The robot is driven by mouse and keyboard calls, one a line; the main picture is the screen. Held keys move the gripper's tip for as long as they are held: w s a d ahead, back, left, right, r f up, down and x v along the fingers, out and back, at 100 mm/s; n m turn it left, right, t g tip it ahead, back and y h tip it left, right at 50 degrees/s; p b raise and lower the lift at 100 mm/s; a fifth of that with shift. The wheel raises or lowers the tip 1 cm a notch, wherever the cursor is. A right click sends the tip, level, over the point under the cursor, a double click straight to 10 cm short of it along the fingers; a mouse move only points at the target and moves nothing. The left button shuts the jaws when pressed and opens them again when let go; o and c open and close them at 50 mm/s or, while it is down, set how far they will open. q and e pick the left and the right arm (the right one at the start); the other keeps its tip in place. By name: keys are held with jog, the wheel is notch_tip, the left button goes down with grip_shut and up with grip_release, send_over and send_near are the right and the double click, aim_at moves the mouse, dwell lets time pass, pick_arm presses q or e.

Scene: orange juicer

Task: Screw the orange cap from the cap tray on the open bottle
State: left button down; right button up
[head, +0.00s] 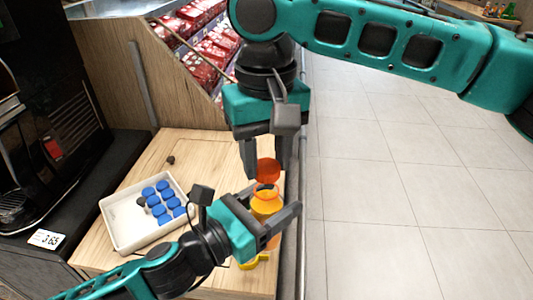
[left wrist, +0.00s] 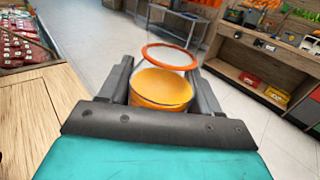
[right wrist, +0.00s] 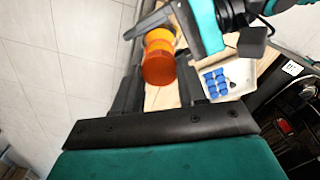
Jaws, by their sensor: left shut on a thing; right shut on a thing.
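The open bottle (head: 264,207) holds orange juice and stands near the right edge of the wooden table. My left gripper (head: 272,212) is shut around it; in the left wrist view the bottle (left wrist: 161,88) sits between both fingers. The orange cap (head: 267,171) is in my right gripper (head: 265,165), which points down from above, over the bottle mouth. In the right wrist view the cap (right wrist: 158,68) lies between the fingers, with the bottle (right wrist: 159,40) beyond it.
The white cap tray (head: 122,232) with several blue caps (head: 162,186) lies at the left of the table. A small dark knob (head: 170,160) is behind it. A yellow object (head: 254,262) is near the front right. A black machine (head: 45,125) stands at the left.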

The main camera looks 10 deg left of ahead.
aim_at(267, 215)
jog(key=shift+f, duration=0.8)
jog(key=shift+f, duration=0.6)
jog(key=m, duration=0.5)
jog(key=shift+m, duration=0.3)
jog(key=m, duration=0.5)
jog(key=shift+m, duration=0.3)
jog(key=m, duration=0.5)
jog(key=shift+d, duration=0.1)
jog(key=m, duration=0.6)
jog(key=shift+m, duration=0.3)
